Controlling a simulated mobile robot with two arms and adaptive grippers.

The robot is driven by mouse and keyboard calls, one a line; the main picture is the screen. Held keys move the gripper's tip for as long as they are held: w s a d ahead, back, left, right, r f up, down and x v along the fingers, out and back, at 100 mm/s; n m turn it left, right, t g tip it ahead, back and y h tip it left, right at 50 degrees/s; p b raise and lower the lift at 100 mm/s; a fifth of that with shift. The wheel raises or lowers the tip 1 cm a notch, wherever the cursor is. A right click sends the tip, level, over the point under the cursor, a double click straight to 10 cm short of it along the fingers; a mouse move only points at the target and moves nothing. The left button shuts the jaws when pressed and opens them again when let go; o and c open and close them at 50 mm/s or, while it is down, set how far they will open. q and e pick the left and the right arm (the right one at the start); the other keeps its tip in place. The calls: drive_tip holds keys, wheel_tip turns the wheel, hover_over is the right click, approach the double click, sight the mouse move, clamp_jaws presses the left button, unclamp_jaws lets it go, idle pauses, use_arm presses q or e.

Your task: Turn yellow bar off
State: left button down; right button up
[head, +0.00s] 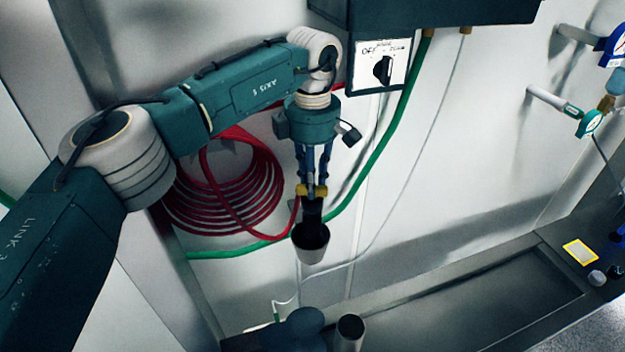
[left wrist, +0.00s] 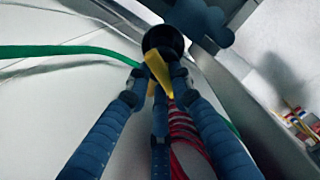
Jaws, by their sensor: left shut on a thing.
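The yellow bar (left wrist: 160,76) shows between my left fingertips in the left wrist view. In the head view, yellow (head: 312,190) shows at the fingertips, mostly covered by the fingers. My left gripper (left wrist: 158,84) points down and is shut on the yellow bar; it also shows in the head view (head: 313,188). Just below the fingers is a pipe end with a dark round opening (head: 311,240); the dark round end also shows in the left wrist view (left wrist: 163,39). Which way the bar is turned is hard to tell. My right gripper is not in view.
A coiled red hose (head: 225,205) hangs on the wall behind my left arm. A green hose (head: 395,135) runs behind the gripper. A switch panel (head: 382,67) is above right. A dark blue rounded thing (head: 300,328) and a metal tube (head: 349,332) stand below.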

use_arm(q)
drive_tip(key=shift+n+b, duration=0.6)
drive_tip(key=shift+n, duration=0.5)
drive_tip(key=shift+a+n+b, duration=0.15)
drive_tip(key=shift+n+b, duration=0.5)
drive_tip(key=shift+n, duration=1.25)
drive_tip(key=c, duration=1.5)
unclamp_jaws()
drive_tip(key=shift+r, duration=0.15)
wheel_tip(320, 180, up, 7)
drive_tip(key=shift+r, duration=0.15)
